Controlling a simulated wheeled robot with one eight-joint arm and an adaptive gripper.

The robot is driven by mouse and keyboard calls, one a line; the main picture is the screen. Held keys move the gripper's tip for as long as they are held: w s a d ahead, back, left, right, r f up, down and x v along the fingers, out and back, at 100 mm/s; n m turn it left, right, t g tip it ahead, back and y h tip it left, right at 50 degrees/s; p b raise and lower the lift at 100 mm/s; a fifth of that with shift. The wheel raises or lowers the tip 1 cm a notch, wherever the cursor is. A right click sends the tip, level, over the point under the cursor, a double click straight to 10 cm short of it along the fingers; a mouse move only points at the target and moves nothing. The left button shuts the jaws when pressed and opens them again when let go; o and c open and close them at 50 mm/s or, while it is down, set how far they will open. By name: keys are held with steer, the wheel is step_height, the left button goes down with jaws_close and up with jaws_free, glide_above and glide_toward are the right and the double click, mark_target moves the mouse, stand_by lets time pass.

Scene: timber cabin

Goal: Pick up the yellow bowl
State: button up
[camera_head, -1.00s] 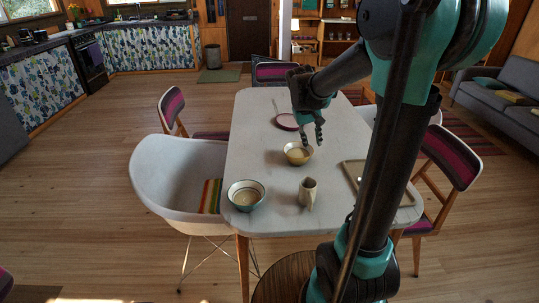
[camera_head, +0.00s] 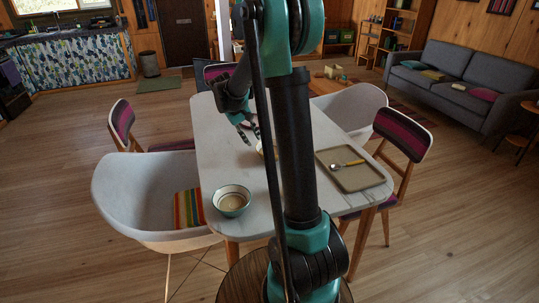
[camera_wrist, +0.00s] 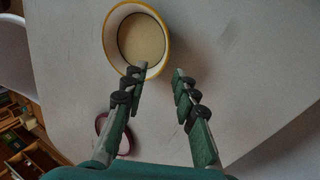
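The yellow bowl (camera_wrist: 158,22) is at the top of the wrist view, with a yellow rim, white inner wall and tan bottom. In the head view, only a sliver of the bowl (camera_head: 261,151) shows beside my arm, on the white table (camera_head: 222,128). My gripper (camera_wrist: 158,70) is open and empty, its two fingers apart. In the wrist view, the left fingertip overlaps the bowl's near rim; the right one is beside it over bare table. I cannot tell whether they touch. My gripper (camera_head: 249,136) also shows just left of the bowl in the head view.
A teal-rimmed bowl (camera_head: 231,201) stands at the table's front left. A tray (camera_head: 354,178) with cutlery lies at the right. White and purple-backed chairs surround the table.

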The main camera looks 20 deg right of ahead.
mark_target(260, 154)
steer(key=x, duration=0.4)
steer(key=shift+f, duration=0.1)
steer(key=shift+s+x, duration=0.15)
steer(key=shift+x, duration=1.2)
steer(key=shift+s+x, duration=0.2)
steer(key=shift+x, duration=1.1)
steer(key=shift+a+f, duration=0.1)
steer(key=shift+a, duration=0.05)
jaws_close()
